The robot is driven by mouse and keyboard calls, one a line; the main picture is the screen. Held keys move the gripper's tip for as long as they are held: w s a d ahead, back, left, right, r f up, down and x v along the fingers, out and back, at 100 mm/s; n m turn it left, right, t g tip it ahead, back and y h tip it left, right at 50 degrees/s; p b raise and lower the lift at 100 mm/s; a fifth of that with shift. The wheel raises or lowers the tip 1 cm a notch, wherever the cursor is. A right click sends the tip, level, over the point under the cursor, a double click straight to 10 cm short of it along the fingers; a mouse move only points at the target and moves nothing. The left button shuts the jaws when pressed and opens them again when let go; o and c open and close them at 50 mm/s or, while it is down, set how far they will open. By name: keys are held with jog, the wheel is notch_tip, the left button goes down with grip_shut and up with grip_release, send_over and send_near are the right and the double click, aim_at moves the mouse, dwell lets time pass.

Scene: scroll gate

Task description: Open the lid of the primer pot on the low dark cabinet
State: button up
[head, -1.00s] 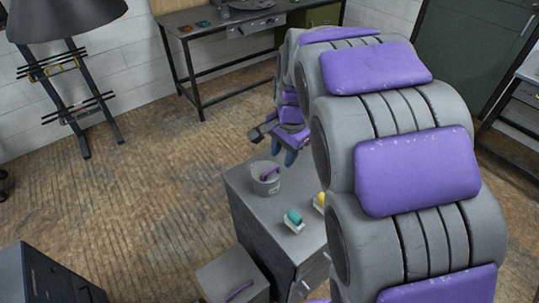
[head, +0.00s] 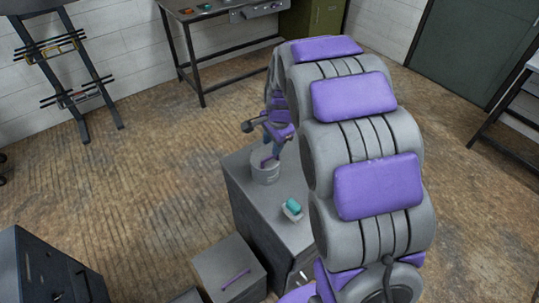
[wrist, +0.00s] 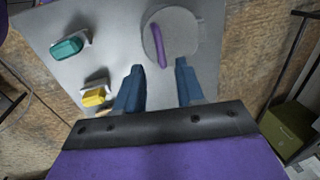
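The primer pot (head: 265,172) is a grey round pot on top of the low dark cabinet (head: 238,168). In the wrist view its round grey lid (wrist: 185,38) carries a purple bar handle (wrist: 158,46).
A teal object in a white holder (wrist: 67,47) and a yellow one (wrist: 96,97) stand on the same cabinet. A grey box with a purple handle (head: 236,274) stands beside the cabinet. A dark cabinet (head: 40,270) is at left; open wooden floor lies between.

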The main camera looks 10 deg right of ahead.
aim_at(270, 157)
jog(key=f, duration=0.4)
jog(key=shift+w+f+b, duration=0.3)
jog(key=shift+w+b, duration=0.1)
jog(key=shift+w+f, duration=0.1)
jog(key=shift+f, duration=0.25)
jog(key=shift+w+a+f, duration=0.1)
jog(key=shift+a+f, duration=0.25)
jog(key=shift+a, duration=0.1)
jog(key=shift+d, duration=0.1)
jog(key=shift+d, duration=0.2)
jog(key=shift+c, duration=1.3)
grip_shut()
